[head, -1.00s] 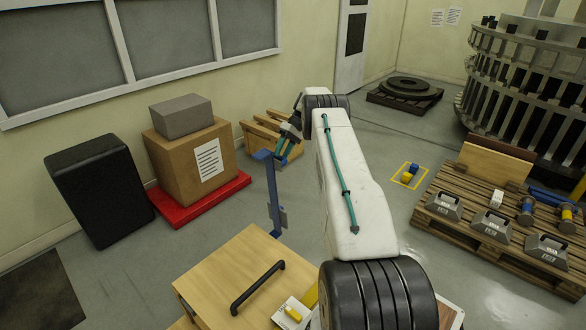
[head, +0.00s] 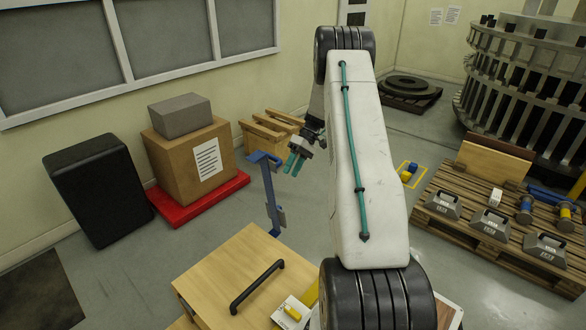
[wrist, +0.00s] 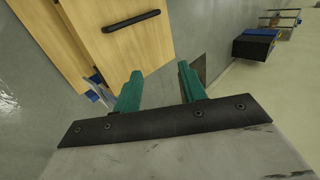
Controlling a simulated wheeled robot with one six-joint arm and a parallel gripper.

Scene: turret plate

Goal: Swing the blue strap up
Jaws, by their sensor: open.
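The blue strap (head: 270,190) stands nearly upright in the head view, behind the wooden cabinet, with a short bent arm at its top and a bracket-like piece near its lower end. My gripper (head: 292,168), with teal fingers, is just right of the strap's upper part, fingers pointing down and left. It is open and empty, and a gap shows between it and the strap. In the wrist view the two teal fingers (wrist: 158,82) are spread apart with nothing between them. A small blue and white piece (wrist: 97,82) shows left of them; I cannot tell if it is the strap.
The wooden cabinet top (head: 215,270) with a black handle (head: 257,287) is in front. A cardboard box (head: 190,160) on a red base and a black case (head: 95,190) stand left. A pallet (head: 455,225) with weights is right.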

